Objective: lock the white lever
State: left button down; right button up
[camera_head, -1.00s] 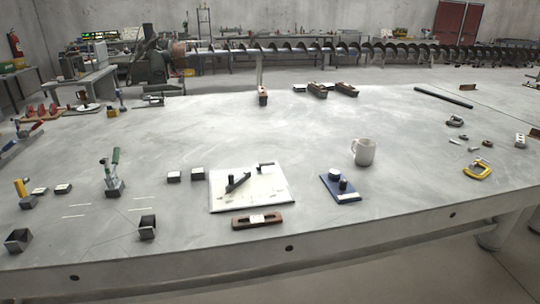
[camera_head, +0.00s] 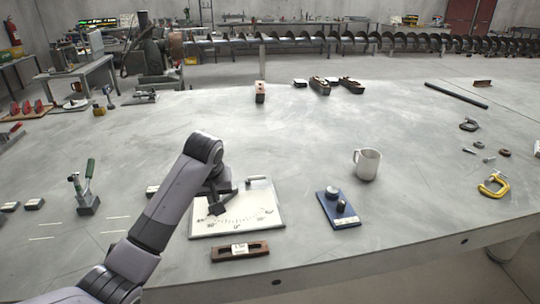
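A white plate with a printed angle scale (camera_head: 262,219) lies on the table. A small handle with a pale top (camera_head: 257,180) stands at its back right edge; I cannot tell for sure whether this is the white lever. My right gripper is not in view.
A wooden level (camera_head: 240,252) lies in front of the plate. A yellow clamp (camera_head: 494,185) lies far right.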

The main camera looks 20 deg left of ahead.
aim_at(262, 177)
jog(key=i, duration=1)
